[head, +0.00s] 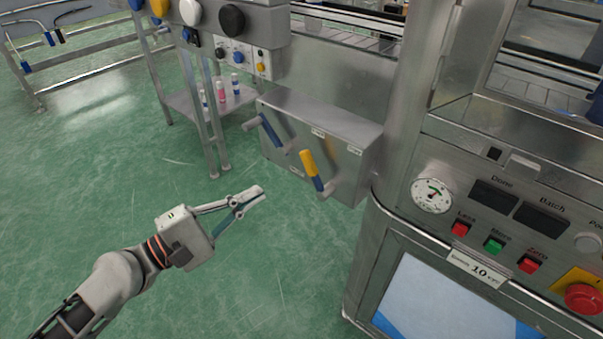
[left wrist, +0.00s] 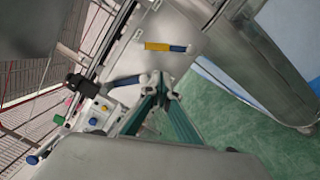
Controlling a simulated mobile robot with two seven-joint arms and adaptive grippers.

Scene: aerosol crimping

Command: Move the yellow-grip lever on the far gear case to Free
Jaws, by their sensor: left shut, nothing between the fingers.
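The gear case (head: 330,130) is a grey metal box in the middle of the head view. On its front is a lever with a yellow grip (head: 308,163) and a blue lower part, tilted with the yellow end up and to the left. It also shows in the left wrist view (left wrist: 160,46). A second lever with a blue arm and grey grip (head: 268,131) sits to its left. My left gripper (head: 258,193) is shut and empty, left of and below the yellow-grip lever and apart from it. My right gripper is not in view.
A steel machine with a gauge (head: 433,194), buttons and a screen (head: 440,300) stands at the right. A small shelf with bottles (head: 221,93) is behind the case at left. Green floor (head: 120,180) is open around my left arm.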

